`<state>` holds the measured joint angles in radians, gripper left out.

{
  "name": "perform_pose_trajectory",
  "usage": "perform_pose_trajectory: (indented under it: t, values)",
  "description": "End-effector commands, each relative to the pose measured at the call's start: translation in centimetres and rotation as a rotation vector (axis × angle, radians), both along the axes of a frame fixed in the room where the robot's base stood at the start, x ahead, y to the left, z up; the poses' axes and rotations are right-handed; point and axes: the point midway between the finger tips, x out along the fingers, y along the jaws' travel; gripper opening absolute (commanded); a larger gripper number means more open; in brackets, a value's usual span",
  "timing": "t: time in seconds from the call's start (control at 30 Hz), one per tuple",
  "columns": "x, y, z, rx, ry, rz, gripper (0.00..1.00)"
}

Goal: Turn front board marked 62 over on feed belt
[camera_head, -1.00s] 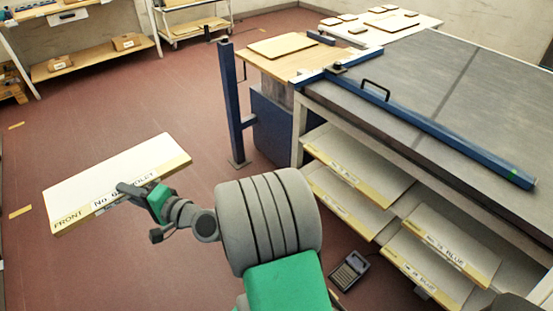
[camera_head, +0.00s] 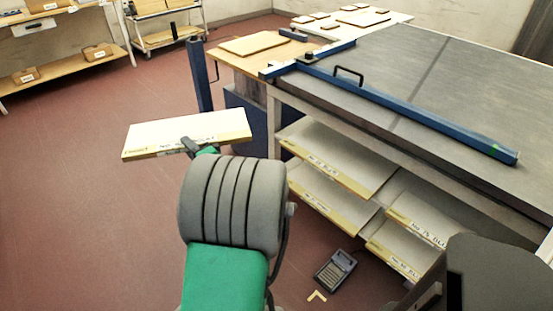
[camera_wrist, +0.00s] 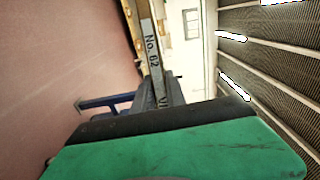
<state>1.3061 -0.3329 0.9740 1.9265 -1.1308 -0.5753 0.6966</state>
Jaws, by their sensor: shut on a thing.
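The white board (camera_head: 165,132) with a yellow-brown front edge is held level in the air over the floor. My gripper (camera_head: 191,147) is shut on the near long edge of this board. In the wrist view the board's edge (camera_wrist: 152,45) reads "No. 62" and a cut-off "V", and the fingers (camera_wrist: 160,92) close on it. The board's underside is hidden in the head view. A large grey surface (camera_head: 455,105) lies to the right; I cannot tell whether it is the feed belt.
A blue rail (camera_head: 420,118) with a black handle crosses the grey surface. Shelves with labelled boards (camera_head: 325,175) sit below it. A blue post (camera_head: 199,77) stands just behind the held board. A keypad device (camera_head: 335,270) lies on the floor. Floor at left is clear.

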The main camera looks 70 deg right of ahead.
Motion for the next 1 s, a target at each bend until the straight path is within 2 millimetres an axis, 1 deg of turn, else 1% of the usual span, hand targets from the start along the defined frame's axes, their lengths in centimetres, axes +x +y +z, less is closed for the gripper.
perform_pose_trajectory:
  t: [0.03,0.07,0.1,0.17,0.2,0.27,0.3,0.33,0.37,0.4,0.5,0.6,0.7,0.77,0.87,1.0]
  values:
    - [-2.4,-2.8,-1.2,-0.003,-0.001,-0.070,0.00]
    - [-3.9,-4.2,-1.5,-0.004,0.000,-0.109,0.00]
    - [-5.8,-6.1,-1.8,-0.005,0.000,-0.159,0.00]
    - [-8.9,-8.6,-2.4,-0.005,0.001,-0.234,0.00]
    - [-11.1,-10.2,-2.7,-0.005,0.001,-0.284,0.00]
    - [-14.5,-12.3,-3.2,-0.007,0.002,-0.358,0.00]
    - [-16.8,-13.5,-3.6,-0.007,0.003,-0.406,0.00]
    - [-18.6,-14.4,-3.9,-0.008,0.004,-0.442,0.00]
    - [-20.3,-15.1,-4.1,-0.008,0.005,-0.475,0.00]
    - [-22.3,-15.9,-4.4,-0.007,0.005,-0.516,0.00]
    - [-26.6,-17.3,-4.8,-0.008,0.005,-0.598,0.00]
    - [-29.2,-17.9,-4.9,-0.008,0.006,-0.647,0.00]
    - [-30.3,-18.2,-4.7,-0.016,0.025,-0.667,0.00]
    - [-30.4,-18.2,-4.2,-0.031,0.068,-0.667,0.00]
    - [-30.3,-18.2,-3.5,-0.077,0.209,-0.664,0.00]
    - [-30.0,-18.1,-2.9,-0.166,0.484,-0.649,0.00]
